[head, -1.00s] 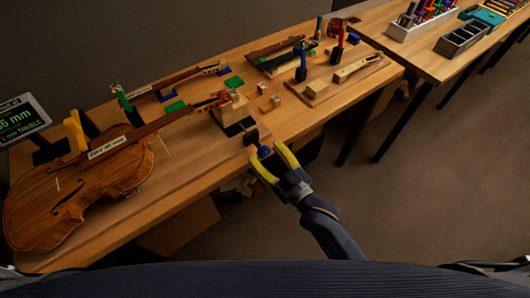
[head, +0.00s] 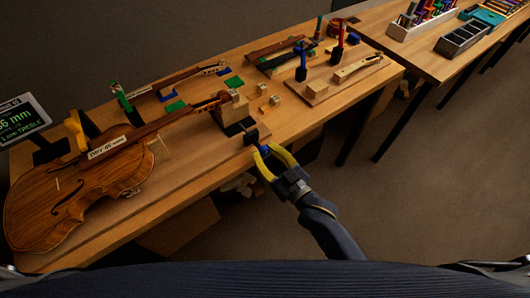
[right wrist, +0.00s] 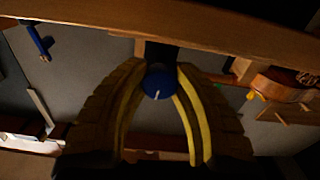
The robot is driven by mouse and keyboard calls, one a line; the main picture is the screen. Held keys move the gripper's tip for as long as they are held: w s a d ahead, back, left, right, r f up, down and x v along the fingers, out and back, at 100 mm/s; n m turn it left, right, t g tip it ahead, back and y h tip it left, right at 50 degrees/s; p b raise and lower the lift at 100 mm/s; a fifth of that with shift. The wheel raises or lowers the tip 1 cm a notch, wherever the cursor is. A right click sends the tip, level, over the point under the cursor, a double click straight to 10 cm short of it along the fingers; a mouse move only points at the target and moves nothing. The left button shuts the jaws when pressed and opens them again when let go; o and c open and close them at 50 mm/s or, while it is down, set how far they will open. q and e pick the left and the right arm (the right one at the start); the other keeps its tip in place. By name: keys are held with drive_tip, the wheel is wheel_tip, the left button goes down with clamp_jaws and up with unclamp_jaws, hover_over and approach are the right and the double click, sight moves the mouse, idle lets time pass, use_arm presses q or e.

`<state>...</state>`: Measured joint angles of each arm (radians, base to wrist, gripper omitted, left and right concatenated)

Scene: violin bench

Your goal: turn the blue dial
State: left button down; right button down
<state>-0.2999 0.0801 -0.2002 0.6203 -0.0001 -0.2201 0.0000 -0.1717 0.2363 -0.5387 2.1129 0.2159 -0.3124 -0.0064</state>
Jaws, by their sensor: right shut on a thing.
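The blue dial (right wrist: 157,82) shows in the right wrist view as a round knob with a short white mark on its face. In the head view the dial (head: 264,150) is a small blue spot at the front edge of the bench, below a dark bracket (head: 252,134). My right gripper (head: 270,151) has its yellow fingers around the dial. In the right wrist view the fingertips (right wrist: 161,70) press on its two sides, shut on it. My left gripper is not in view.
A violin (head: 75,190) lies on the bench (head: 195,168) at the left, by a small display (head: 20,120). Wooden blocks and a second neck lie behind the dial. The floor in front of the bench's right part is clear.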

drive_tip(key=shift+n, duration=0.4)
drive_tip(key=c, duration=0.9)
unclamp_jaws()
drive_tip(key=shift+c, duration=0.2)
drive_tip(key=v, duration=1.2)
